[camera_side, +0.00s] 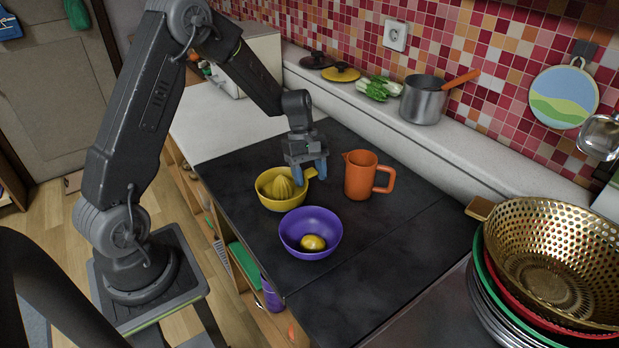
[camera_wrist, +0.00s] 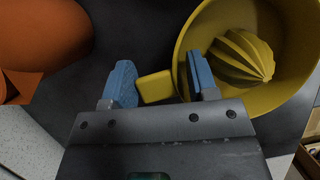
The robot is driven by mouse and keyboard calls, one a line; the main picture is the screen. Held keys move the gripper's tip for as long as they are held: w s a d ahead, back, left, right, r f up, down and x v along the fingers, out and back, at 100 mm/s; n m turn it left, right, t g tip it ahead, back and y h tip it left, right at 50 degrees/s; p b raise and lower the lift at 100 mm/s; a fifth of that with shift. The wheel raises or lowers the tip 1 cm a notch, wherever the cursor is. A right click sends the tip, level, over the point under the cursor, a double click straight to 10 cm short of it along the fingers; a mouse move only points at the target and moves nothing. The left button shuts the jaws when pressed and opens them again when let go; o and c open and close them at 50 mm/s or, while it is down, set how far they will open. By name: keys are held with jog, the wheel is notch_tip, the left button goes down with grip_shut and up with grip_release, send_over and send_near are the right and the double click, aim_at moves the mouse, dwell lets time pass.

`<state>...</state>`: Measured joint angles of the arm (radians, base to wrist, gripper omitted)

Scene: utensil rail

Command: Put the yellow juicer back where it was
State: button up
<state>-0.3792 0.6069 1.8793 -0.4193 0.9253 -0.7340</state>
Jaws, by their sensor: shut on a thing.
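The yellow juicer (camera_side: 280,203) is a round bowl with a ribbed cone in its middle and a small tab handle. It is upright over the dark countertop, left of the orange jug; I cannot tell whether it touches the surface. My gripper (camera_side: 311,173), with blue fingertips, is at the juicer's handle side and shut on it. In the wrist view, the yellow handle (camera_wrist: 155,87) lies between the fingertips (camera_wrist: 160,82), and the right one overlaps the rim of the juicer (camera_wrist: 290,92). The exact contact is partly hidden.
The orange jug (camera_side: 360,176) stands close right of my gripper. A purple bowl (camera_side: 305,222) holding a lemon (camera_side: 313,243) is in front. A steel pot (camera_side: 424,102) stands on the back ledge, and a golden colander (camera_side: 550,250) at right.

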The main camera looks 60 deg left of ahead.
jog(key=shift+f, duration=0.65)
jog(key=shift+f, duration=0.1)
jog(key=o, duration=1.2)
jog(key=shift+c, duration=0.2)
jog(key=s+v, duration=0.1)
jog(key=v, duration=1)
jog(key=s+d+r+m+y, duration=0.25)
jog(key=d+r+m, duration=0.2)
jog(key=r, duration=0.25)
jog(key=s+d+r+m+t+y, duration=0.1)
jog(key=s+d+r+m+t, duration=0.1)
jog(key=s+d+m, duration=0.3)
jog(key=s+d+r+m+t+y, duration=0.1)
jog(key=s+d+r+m+t, duration=0.2)
jog(key=s, duration=1)
jog(key=d+m+t, duration=0.1)
jog(key=d+m, duration=0.1)
jog(key=m, duration=0.1)
jog(key=shift+m, duration=0.35)
